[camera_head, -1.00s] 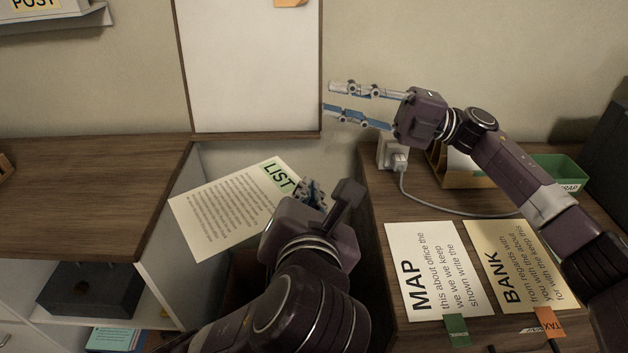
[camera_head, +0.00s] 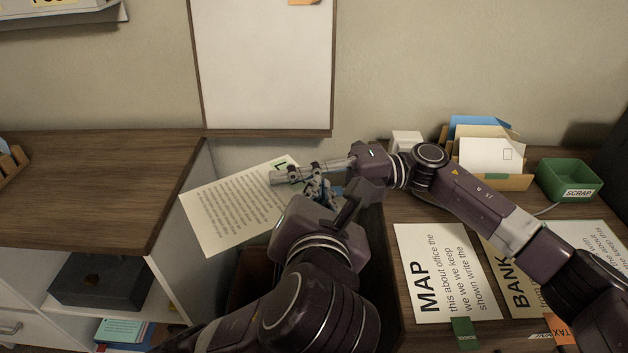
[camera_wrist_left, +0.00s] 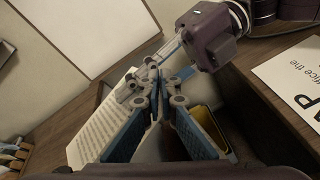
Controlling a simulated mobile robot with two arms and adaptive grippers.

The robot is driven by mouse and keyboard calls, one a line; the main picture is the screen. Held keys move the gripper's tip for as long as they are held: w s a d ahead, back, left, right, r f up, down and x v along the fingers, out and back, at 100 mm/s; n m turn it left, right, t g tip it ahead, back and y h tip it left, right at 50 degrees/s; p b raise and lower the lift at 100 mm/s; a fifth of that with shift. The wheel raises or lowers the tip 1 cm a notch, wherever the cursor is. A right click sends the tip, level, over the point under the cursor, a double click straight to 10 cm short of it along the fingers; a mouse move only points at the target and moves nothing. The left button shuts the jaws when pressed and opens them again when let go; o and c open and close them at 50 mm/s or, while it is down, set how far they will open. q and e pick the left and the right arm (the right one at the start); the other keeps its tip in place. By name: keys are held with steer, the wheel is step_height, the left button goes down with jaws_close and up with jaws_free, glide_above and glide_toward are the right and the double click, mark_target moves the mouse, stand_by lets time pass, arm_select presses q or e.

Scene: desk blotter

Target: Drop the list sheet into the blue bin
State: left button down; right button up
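The list sheet (camera_head: 235,210), a cream page of printed lines with a green label at its top, hangs tilted over the gap between two desk units. My left gripper (camera_head: 318,186) is at the sheet's right end; in the left wrist view its fingers (camera_wrist_left: 160,78) come together at the tips on the sheet (camera_wrist_left: 100,130). My right gripper (camera_head: 285,176) reaches in from the right, its fingers across the sheet's label end. The right fingers overlap the sheet and left fingers, so their grip is unclear. I cannot make out the blue bin.
A MAP sheet (camera_head: 440,275) and a BANK sheet (camera_head: 510,285) lie on the right desk. Behind them stand an envelope holder (camera_head: 510,183) and a green SCRAP tray (camera_head: 570,178). The left wooden top (camera_head: 80,190) is mostly clear. Something yellow (camera_wrist_left: 212,122) shows low in the gap.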

mark_target(255, 187)
steer(key=shift+x, duration=2.8)
steer(key=shift+c, duration=0.2)
jaws_close()
arm_select(q)
steer(key=c, duration=2.1)
jaws_free()
